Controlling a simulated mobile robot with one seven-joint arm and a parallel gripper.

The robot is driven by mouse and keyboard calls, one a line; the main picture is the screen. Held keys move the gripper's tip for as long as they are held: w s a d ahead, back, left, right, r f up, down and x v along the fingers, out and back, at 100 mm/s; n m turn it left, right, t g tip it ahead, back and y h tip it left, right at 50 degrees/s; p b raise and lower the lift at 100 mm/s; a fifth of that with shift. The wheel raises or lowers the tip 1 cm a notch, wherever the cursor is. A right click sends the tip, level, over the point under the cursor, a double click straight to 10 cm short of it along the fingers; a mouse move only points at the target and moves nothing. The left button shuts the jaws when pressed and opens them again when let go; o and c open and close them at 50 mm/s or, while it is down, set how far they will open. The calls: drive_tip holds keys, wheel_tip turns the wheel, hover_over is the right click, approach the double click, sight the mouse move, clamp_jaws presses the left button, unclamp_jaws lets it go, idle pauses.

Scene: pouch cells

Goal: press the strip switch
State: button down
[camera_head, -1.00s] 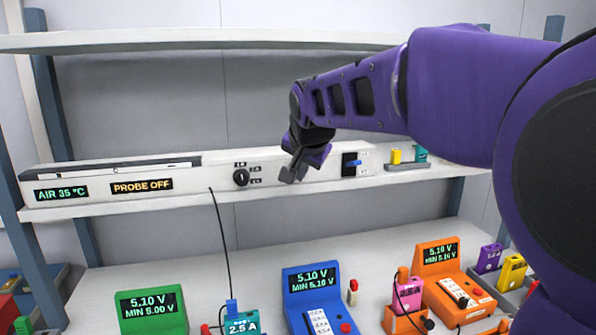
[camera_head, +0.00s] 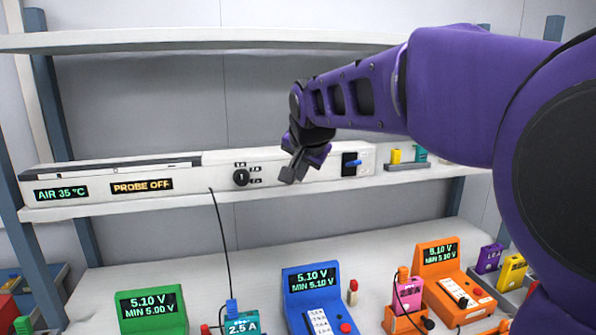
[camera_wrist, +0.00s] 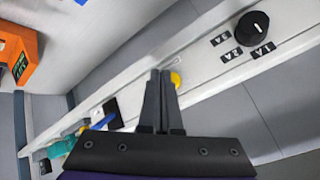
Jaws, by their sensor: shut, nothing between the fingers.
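The long white strip (camera_head: 212,190) runs along the shelf. It carries a black rotary knob (camera_head: 241,177) with small labels, which also shows at the upper right of the wrist view (camera_wrist: 252,26). Farther right is a black switch plate (camera_head: 349,170) with a blue lever (camera_head: 354,162); the lever is partly hidden behind my gripper in the wrist view (camera_wrist: 103,121). A round yellow part (camera_wrist: 176,79) sits on the strip between them, partly covered by my fingers. My gripper (camera_head: 289,176) is shut and empty in front of this stretch. Its fingertips (camera_wrist: 161,73) appear beside the yellow part; I cannot tell whether they touch.
The strip's displays read AIR 35 °C (camera_head: 61,193) and PROBE OFF (camera_head: 142,186). A small tray (camera_head: 408,167) with yellow and teal pieces stands right of the strip. Below are green (camera_head: 150,312), blue (camera_head: 312,292) and orange (camera_head: 449,280) meter units. A black cable (camera_head: 223,245) hangs from the strip.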

drive_tip(key=shift+w, duration=0.15)
drive_tip(key=shift+w+a, duration=0.15)
drive_tip(key=shift+w, duration=0.1)
drive_tip(key=shift+w+a+p, duration=0.1)
drive_tip(key=shift+w+p, duration=0.2)
drive_tip(key=shift+w, duration=0.15)
idle(0.8)
drive_tip(key=shift+s, duration=0.1)
drive_tip(key=shift+s+d+b, duration=0.25)
drive_tip(key=shift+s+b, duration=0.2)
drive_tip(key=shift+s, duration=0.3)
drive_tip(key=shift+s, duration=0.1)
